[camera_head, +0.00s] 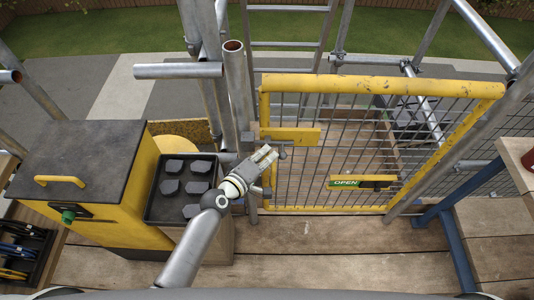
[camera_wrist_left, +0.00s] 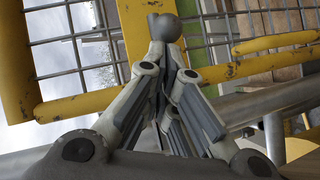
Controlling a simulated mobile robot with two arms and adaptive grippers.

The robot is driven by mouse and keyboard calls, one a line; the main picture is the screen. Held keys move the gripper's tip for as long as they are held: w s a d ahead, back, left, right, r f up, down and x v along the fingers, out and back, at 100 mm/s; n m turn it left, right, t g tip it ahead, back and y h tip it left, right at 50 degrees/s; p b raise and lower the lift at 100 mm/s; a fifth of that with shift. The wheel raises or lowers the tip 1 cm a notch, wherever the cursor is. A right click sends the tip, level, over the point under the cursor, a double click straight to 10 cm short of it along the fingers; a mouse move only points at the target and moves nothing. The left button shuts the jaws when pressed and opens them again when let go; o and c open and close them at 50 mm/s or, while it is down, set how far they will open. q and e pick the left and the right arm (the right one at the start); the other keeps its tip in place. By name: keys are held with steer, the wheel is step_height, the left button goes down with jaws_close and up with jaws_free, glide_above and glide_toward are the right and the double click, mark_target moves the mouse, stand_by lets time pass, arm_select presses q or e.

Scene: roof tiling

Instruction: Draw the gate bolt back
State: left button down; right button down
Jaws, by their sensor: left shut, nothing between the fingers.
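The yellow-framed mesh gate (camera_head: 385,84) stands ahead at centre right. A yellow plate (camera_head: 295,135) sits near the gate's left post, with grey bolt metalwork beside it. In the left wrist view, a grey round knob (camera_wrist_left: 166,27), seemingly the bolt's handle, shows just beyond my fingertips against the yellow plate (camera_wrist_left: 136,38). My left gripper (camera_head: 268,154) is shut and empty, just below the yellow plate in the head view. Its fingertips (camera_wrist_left: 166,50) are close to the knob; I cannot tell whether they touch it. How far the bolt is slid is not clear. My right gripper is not in view.
A yellow cabinet with a dark top (camera_head: 80,160) stands at the left. Next to it is a tray (camera_head: 152,212) of several dark pieces. Scaffold tubes (camera_head: 237,90) rise left of the gate. A green "OPEN" sign (camera_head: 345,184) is on the gate. The plank deck (camera_head: 330,250) is clear.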

mark_target(284, 159)
arm_select(q)
steer(key=d, duration=0.5)
steer(key=shift+d+p, duration=0.1)
steer(key=shift+p, duration=0.25)
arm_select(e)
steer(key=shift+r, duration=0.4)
